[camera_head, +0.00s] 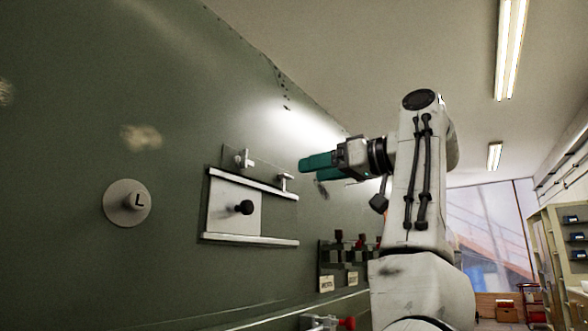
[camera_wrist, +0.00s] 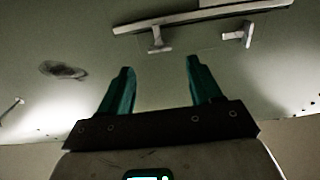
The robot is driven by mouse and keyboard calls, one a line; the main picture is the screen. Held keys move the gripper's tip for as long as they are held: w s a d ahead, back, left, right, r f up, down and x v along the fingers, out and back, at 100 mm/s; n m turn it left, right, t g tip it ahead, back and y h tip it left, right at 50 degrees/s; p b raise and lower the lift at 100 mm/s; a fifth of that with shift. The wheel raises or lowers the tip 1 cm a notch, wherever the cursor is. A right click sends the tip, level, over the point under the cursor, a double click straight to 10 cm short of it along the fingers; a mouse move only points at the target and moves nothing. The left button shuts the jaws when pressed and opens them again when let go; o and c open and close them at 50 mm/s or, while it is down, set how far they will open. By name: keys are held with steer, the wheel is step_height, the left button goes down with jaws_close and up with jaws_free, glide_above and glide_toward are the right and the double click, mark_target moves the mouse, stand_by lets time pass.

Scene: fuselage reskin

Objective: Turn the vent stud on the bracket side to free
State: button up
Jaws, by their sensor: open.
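Two pale T-handled studs stand on the green fuselage skin, just above the upper rail of a light plate (camera_head: 224,207). The left stud (camera_head: 243,159) and right stud (camera_head: 285,182) show in the head view. In the wrist view they are one stud (camera_wrist: 157,41) left of centre and another (camera_wrist: 239,36) at upper right. I cannot tell which is on the bracket side. My gripper (camera_head: 304,166) has teal fingers and is right of the studs in the head view. In the wrist view my gripper (camera_wrist: 160,66) is open and empty, apart from both studs.
A black knob (camera_head: 245,207) sits on the plate between its rails. Shelves (camera_head: 562,245) stand far right. Air around the gripper looks clear.

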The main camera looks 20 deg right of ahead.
mark_target(285, 183)
steer(key=p+x, duration=0.2)
steer(key=x, duration=0.4)
steer(key=c, duration=1)
